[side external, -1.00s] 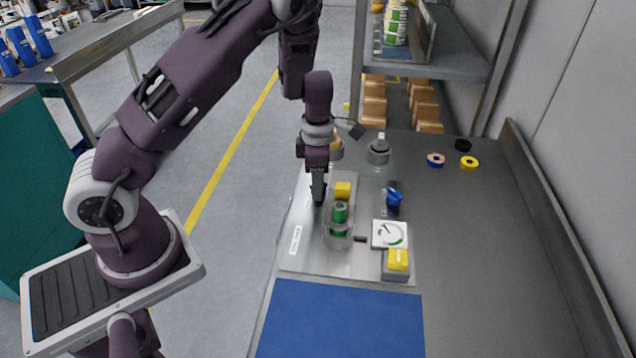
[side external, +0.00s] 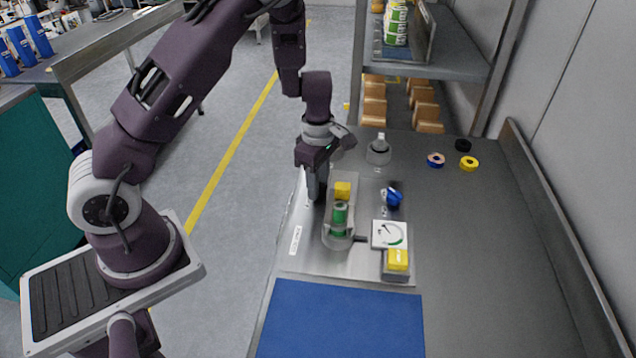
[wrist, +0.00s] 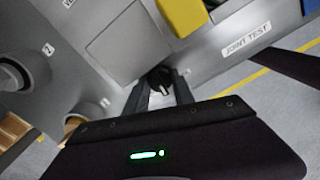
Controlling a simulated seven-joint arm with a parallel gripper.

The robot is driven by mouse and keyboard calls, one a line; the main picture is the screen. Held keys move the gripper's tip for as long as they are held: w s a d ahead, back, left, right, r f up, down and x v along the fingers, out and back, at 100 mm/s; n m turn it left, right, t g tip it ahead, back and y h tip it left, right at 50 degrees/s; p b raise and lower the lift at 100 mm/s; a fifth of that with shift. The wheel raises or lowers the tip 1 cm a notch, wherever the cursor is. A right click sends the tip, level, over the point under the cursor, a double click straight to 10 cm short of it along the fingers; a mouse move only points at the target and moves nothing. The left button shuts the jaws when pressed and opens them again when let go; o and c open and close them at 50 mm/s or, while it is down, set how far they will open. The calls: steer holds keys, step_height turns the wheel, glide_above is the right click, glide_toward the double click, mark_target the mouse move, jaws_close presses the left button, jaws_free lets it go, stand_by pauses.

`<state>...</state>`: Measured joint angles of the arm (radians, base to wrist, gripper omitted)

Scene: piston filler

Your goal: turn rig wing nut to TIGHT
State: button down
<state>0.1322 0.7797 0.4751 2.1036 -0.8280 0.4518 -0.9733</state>
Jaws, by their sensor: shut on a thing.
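The wing nut (wrist: 161,80) is a small dark knob with a pale line on it, on the grey plate of the rig in the wrist view. My gripper (wrist: 160,92) has a finger on each side of it and is shut on it. In the side external view my gripper (side external: 315,193) reaches down at the left edge of the rig plate (side external: 310,258), and its fingers hide the nut there. No TIGHT mark can be read. A green cylinder (side external: 340,219) and a yellow block (side external: 342,190) sit on the rig just right of my gripper.
A blue-handled valve (side external: 393,198), a white dial (side external: 389,234) and another yellow block (side external: 397,260) are on the plate's right side. A blue mat (side external: 340,318) lies in front. Tape rolls (side external: 468,163) lie at the back right. The bench's right side is clear.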

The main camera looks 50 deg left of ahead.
stand_by(0.4)
steer(key=c, duration=1.1)
jaws_free()
steer(key=shift+o, duration=0.2)
step_height(320, 180, up, 7)
steer(key=shift+r, duration=0.1)
